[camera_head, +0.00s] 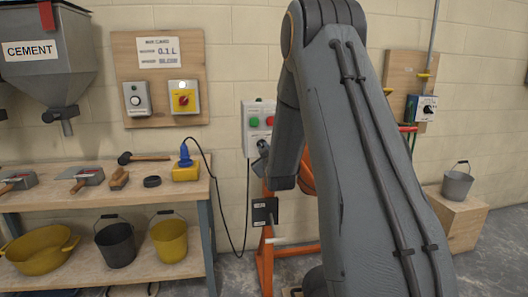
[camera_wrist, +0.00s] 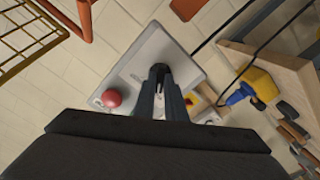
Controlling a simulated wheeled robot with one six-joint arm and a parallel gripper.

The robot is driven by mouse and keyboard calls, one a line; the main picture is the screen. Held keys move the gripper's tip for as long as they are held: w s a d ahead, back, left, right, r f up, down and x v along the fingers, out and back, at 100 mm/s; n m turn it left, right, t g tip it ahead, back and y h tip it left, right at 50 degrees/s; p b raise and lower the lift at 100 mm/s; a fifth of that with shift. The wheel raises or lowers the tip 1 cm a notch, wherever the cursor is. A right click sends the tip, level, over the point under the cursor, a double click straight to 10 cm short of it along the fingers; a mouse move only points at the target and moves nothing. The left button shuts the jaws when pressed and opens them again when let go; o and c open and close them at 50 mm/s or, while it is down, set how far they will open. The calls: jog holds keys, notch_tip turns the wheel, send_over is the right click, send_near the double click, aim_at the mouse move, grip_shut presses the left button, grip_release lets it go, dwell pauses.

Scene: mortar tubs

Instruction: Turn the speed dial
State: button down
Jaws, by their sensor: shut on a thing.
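A light grey control box (camera_head: 252,108) hangs on the wall, with a green button (camera_head: 254,121) and a red button (camera_head: 270,120) on its face. My gripper (camera_head: 262,150) is at the lower part of this box. In the wrist view, the fingers of my gripper (camera_wrist: 161,76) are shut on the speed dial at the box's face. The dial is almost wholly hidden between the dark fingers, so its pointer and setting cannot be read. The red button (camera_wrist: 112,98) shows to the left of the fingers there.
A workbench (camera_head: 105,204) with trowels, a hammer and a yellow-and-blue tool (camera_head: 186,170) stands to the left. A black cable hangs beside the box. An orange stand (camera_head: 266,262) is below. Another dial box (camera_head: 422,108) is on the right board.

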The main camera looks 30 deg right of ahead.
dwell(0.4)
jog(key=c, duration=1.8)
grip_release()
jog(key=b+v, duration=0.1)
jog(key=v, duration=0.7)
jog(key=shift+w, duration=0.1)
